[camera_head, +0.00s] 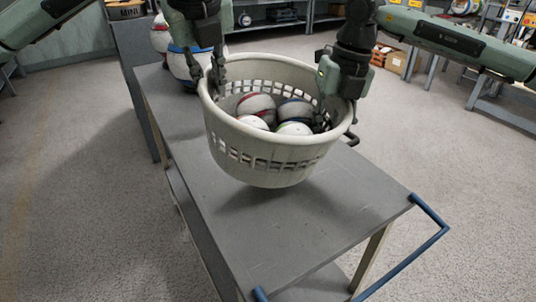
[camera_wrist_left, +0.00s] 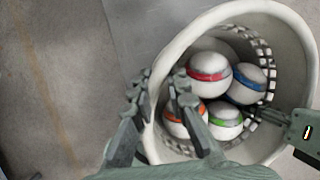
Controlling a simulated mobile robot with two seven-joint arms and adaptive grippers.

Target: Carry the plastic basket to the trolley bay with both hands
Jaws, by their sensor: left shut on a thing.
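The plastic basket (camera_head: 268,152) is off-white, with slots round its wall and several striped balls (camera_head: 257,106) inside. It hangs close above the trolley (camera_head: 300,235), with a shadow on the grey top below it. My left gripper (camera_head: 217,78) is shut on the basket's left rim, one finger on each side of the wall. The left wrist view shows this grip (camera_wrist_left: 158,95) and the balls (camera_wrist_left: 208,75) inside the basket (camera_wrist_left: 298,75). My right gripper (camera_head: 336,112) straddles the right rim and looks shut on it; its fingertips are partly hidden.
More balls (camera_head: 184,62) sit at the trolley's far left end, behind the basket. A blue handle (camera_head: 405,262) sticks out at the trolley's near right end. Shelves (camera_head: 278,22) stand at the back, with boxes (camera_head: 393,60) at the right. The floor beside the trolley is clear.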

